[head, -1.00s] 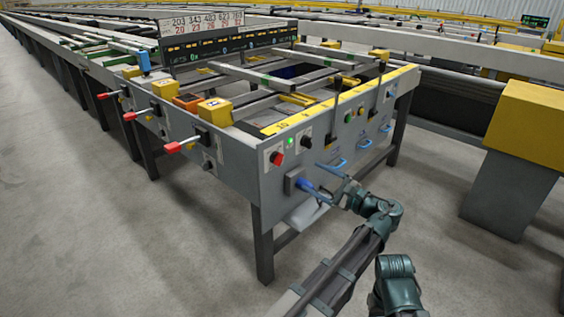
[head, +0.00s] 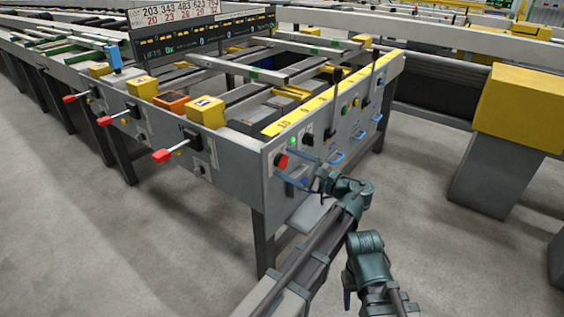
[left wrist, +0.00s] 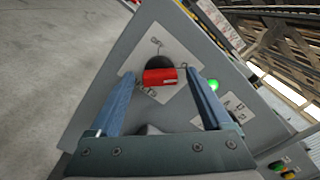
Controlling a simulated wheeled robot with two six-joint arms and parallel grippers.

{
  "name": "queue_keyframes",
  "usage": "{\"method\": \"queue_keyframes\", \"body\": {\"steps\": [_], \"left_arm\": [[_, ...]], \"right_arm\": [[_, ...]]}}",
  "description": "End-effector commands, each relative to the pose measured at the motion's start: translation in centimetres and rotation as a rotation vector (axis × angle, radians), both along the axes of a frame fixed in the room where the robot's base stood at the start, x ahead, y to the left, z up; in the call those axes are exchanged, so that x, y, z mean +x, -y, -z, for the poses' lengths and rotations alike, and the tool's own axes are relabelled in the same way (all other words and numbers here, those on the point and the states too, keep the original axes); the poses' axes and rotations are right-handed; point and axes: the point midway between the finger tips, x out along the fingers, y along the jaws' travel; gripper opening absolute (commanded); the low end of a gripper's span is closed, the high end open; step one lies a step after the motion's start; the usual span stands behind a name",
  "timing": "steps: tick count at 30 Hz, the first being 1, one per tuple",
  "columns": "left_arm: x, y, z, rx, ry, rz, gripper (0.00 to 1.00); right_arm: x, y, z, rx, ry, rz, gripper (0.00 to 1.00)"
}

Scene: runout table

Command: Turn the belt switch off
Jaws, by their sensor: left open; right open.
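The belt switch is a red handle on a round black base (left wrist: 158,62), on a pale label plate on the grey end panel. In the head view its red handle (head: 281,161) shows near the panel's left corner. The wrist view shows the red handle lying roughly level across that picture; the small lettering is too blurred to read surely. My left gripper (left wrist: 160,78) is open, its two blue fingers on either side of the red handle. Contact cannot be told. My right arm (head: 367,262) shows at the lower middle, but its fingers do not show.
A green lamp (left wrist: 212,85) is lit beside the switch. Black levers (head: 334,100) and blue handles (head: 335,158) line the panel to the right. Red-tipped levers (head: 162,155) stick out from the left side. A yellow-topped post (head: 530,105) stands right; the floor in front is clear.

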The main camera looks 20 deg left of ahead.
Motion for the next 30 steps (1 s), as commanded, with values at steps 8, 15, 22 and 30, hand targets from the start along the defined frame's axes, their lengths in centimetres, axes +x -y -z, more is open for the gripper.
{"method": "queue_keyframes", "body": {"steps": [8, 15, 22, 30], "left_arm": [[0.0, 0.01, 0.0, 0.0, 0.0, 0.0, 0.59], [-0.01, 0.0, 0.01, 0.0, 0.0, 0.0, 0.16], [-0.01, 0.0, 0.01, -0.002, 0.004, -0.001, 0.0], [-0.02, -0.01, 0.02, -0.033, 0.09, -0.001, 0.0]], "right_arm": [[-0.01, 0.01, 0.0, 0.0, 0.0, 0.0, 0.5], [0.0, 0.01, 0.0, 0.0, 0.0, 0.0, 0.5], [0.0, 0.0, 0.0, 0.0, 0.0, 0.0, 0.5], [0.0, 0.0, 0.0, 0.0, 0.0, 0.0, 0.5]]}}
